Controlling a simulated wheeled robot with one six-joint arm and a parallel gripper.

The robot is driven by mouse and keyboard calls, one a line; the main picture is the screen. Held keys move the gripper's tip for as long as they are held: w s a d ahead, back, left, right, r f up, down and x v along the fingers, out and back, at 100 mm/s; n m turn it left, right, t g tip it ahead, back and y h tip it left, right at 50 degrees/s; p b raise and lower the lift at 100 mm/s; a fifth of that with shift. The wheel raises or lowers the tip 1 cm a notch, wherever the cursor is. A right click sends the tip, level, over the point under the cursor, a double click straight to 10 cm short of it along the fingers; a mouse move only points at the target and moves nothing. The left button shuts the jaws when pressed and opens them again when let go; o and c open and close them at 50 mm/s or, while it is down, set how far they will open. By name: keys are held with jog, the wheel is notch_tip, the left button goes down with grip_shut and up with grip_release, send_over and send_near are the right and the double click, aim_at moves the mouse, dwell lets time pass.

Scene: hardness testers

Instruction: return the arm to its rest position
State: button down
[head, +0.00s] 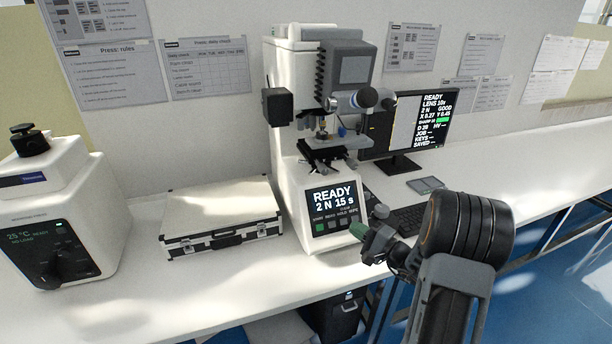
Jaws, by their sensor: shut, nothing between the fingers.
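My gripper (367,238) is at the end of my dark arm, in the right half of the head view. The tester's panel (333,203) reads READY, 2 N 15 s. Part of my arm covers the bench's front edge.
A closed case (222,210) lies on the white bench left of the tester. A press (62,220) stands at the far left. A monitor (432,118) and a keyboard (408,221) are right of the tester. The bench at far right is clear.

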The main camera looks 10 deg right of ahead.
jog(key=s+a+f+n+g+h, duration=0.1)
jog(key=s+a+f+n+g, duration=0.15)
jog(key=s+a+g, duration=0.35)
jog(key=s+a+f+n+g+h, duration=0.1)
jog(key=s+a+f+n+g, duration=0.15)
jog(key=s+g, duration=0.6)
jog(key=s+a+r+n+t+h, duration=0.1)
jog(key=s+r+n+h, duration=0.1)
jog(key=r+n+h, duration=0.2)
jog(key=s+a+r+n+t+h+p, duration=0.1)
jog(key=s+r+n+h, duration=0.2)
jog(key=r+n+h, duration=0.1)
notch_tip(320, 180, up, 3)
jog(key=shift+s+a+f+h, duration=0.1)
jog(key=shift+s+a+h, duration=0.15)
jog(key=shift+h, duration=0.25)
dwell(0.7)
